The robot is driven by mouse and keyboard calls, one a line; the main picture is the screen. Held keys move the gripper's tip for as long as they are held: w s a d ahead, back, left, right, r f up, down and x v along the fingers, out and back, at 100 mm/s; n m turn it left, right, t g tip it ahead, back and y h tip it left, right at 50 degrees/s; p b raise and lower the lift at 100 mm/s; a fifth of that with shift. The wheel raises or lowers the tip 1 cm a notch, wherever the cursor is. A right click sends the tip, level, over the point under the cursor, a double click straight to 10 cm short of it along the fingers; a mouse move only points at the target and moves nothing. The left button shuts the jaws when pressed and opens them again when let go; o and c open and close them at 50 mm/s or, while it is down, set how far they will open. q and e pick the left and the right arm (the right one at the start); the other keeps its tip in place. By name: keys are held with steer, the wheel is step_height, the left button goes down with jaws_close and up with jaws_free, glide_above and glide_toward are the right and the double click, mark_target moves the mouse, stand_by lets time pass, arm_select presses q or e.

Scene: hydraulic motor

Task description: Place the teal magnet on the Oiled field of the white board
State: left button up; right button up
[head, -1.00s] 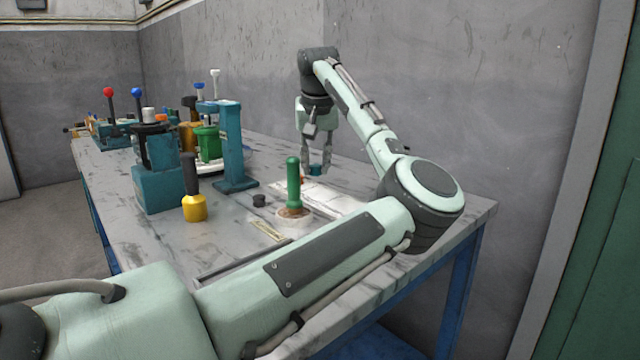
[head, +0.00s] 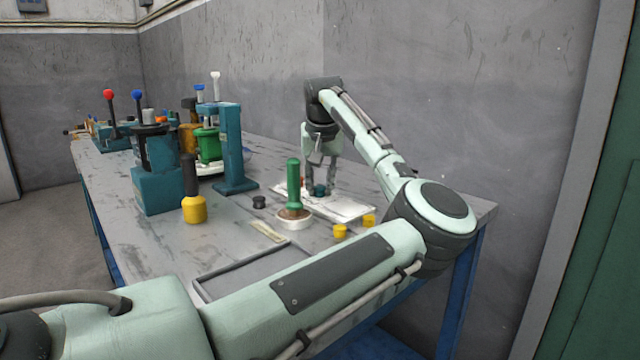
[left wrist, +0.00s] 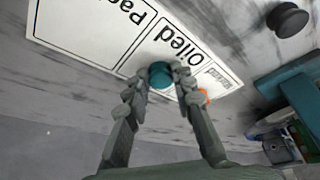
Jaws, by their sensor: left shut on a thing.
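My left gripper (head: 319,189) is shut on the teal magnet (head: 320,191), low over the far part of the white board (head: 352,209). In the left wrist view the teal magnet (left wrist: 160,74) sits between the fingertips (left wrist: 161,76). There it shows over the Oiled field (left wrist: 172,48) of the white board (left wrist: 100,28), just beside the upside-down word. A field with a partly cut-off word starting "Pa" lies to its left. I cannot tell whether the magnet touches the board. My right gripper is not in view.
An orange piece (left wrist: 204,95) is close to the right finger. A green-handled tool (head: 293,186) stands on a round base in front of the board. Two yellow pieces (head: 340,231) (head: 369,220) are near its front edge. A black knob (head: 259,202) and teal press (head: 232,150) stand left.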

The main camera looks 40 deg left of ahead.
arm_select(q)
steer(key=o, duration=0.8)
steer(key=shift+o, duration=0.2)
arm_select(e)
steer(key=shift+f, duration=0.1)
arm_select(q)
steer(key=shift+r, duration=0.1)
steer(key=v, duration=1.2)
steer(key=shift+p, duration=0.4)
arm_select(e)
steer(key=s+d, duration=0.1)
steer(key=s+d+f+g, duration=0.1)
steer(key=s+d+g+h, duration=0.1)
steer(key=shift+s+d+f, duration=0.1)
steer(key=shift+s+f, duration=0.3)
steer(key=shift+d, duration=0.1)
